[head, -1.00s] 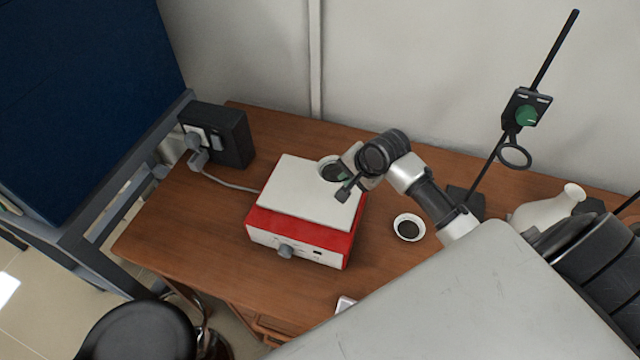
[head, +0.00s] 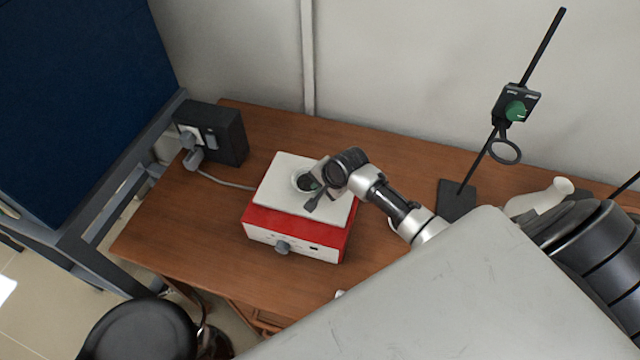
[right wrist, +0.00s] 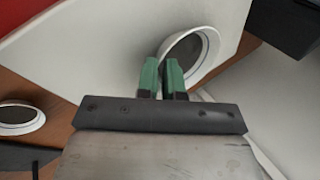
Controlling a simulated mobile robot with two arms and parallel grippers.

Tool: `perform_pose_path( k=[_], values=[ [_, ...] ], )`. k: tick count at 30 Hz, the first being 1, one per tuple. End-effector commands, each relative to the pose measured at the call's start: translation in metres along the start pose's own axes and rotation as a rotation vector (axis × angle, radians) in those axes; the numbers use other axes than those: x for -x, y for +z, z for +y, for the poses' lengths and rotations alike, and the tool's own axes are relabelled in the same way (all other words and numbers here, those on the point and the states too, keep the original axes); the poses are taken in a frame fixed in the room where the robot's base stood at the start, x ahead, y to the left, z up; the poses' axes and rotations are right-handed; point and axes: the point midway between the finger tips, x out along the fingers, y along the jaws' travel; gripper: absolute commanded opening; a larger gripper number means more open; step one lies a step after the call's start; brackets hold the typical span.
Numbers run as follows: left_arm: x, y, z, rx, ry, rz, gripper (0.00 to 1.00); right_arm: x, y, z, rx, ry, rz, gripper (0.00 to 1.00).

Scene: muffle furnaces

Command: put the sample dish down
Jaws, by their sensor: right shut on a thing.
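The sample dish (head: 304,178) is a small white round dish with dark contents. In the head view it is at the top of the red and white hotplate (head: 283,203), over its white plate. My right gripper (head: 314,188) is at the dish's right side. In the right wrist view its green fingertips (right wrist: 165,78) are shut on the rim of the dish (right wrist: 190,58). The dish looks close to the plate, but I cannot tell whether it touches. My left gripper is not in view.
A second white dish (right wrist: 20,117) with dark contents sits on the wooden table (head: 190,225); my arm mostly covers it in the head view. A black box (head: 213,133) with a cable stands left. A stand (head: 458,202) with a ring and a white flask (head: 540,199) are right.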

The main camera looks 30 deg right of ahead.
Motion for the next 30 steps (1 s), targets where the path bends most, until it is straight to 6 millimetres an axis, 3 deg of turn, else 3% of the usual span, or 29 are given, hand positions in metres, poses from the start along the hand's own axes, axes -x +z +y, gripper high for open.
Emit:
perform_pose_path(
  k=[2, 3, 7, 19, 30],
  values=[
    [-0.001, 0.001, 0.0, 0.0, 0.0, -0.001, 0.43, -0.002, 0.0, 0.001, -0.001, 0.0, 0.0, 0.0],
    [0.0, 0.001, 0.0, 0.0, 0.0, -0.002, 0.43, -0.002, 0.0, 0.001, 0.0, 0.0, 0.0, 0.13],
    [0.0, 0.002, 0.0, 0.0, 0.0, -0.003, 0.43, -0.002, 0.0, 0.001, 0.0, 0.0, 0.0, 0.33],
    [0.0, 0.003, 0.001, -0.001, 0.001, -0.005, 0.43, 0.006, 0.0, 0.0, -0.001, 0.001, 0.0, 0.33],
    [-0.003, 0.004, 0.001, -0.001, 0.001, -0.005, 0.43, 0.072, -0.001, 0.0, 0.002, -0.002, 0.002, 0.33]
  ],
)
